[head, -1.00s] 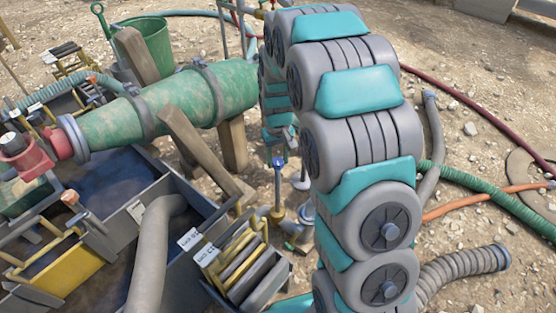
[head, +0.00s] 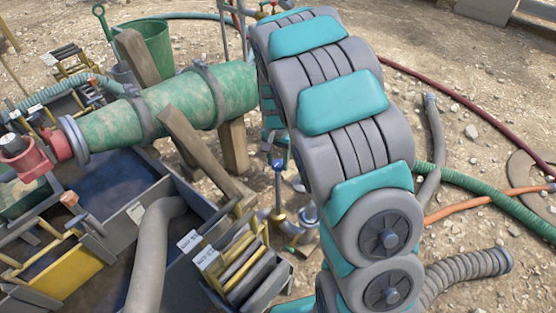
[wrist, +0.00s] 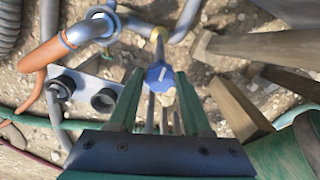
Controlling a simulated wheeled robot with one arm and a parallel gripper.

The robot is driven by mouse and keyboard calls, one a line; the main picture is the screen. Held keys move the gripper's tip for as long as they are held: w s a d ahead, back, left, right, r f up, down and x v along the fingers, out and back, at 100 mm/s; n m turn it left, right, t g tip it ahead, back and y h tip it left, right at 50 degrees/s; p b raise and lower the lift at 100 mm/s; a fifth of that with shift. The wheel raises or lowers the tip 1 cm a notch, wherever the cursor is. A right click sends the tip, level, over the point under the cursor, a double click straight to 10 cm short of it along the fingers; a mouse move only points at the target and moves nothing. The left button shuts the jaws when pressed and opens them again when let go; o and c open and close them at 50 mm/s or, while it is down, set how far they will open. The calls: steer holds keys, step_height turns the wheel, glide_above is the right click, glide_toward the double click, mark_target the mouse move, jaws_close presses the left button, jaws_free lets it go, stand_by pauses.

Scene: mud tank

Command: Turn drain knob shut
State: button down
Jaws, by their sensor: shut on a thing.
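The drain knob (wrist: 160,75) is blue with a pale mark on its top, and it sits between my green fingertips in the wrist view. My gripper (wrist: 160,78) is shut on it; the exact contact on the knob's sides is hard to make out. A brass-coloured stem shows just beyond the knob. In the head view, a blue-topped upright stem (head: 278,180) with a brass base stands just left of my arm. My gripper cannot be made out clearly there, as my arm links cover much of that area.
A green drum (head: 170,105) on wooden supports lies left of my arm. Grey tanks (head: 130,235) with a thick hose and a rack of panels (head: 240,265) are at lower left. In the wrist view, grey pipes (wrist: 95,28) and wooden beams (wrist: 255,45) flank the knob. Hoses cross the gravel at right.

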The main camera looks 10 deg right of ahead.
mark_target(278, 163)
steer(key=shift+m, duration=0.3)
steer(key=shift+c, duration=1.7)
jaws_free()
steer(key=shift+r, duration=0.1)
step_height(278, 163, up, 7)
steer(key=shift+w+f, duration=0.1)
steer(key=shift+f, duration=0.05)
steer(key=shift+r, duration=0.45)
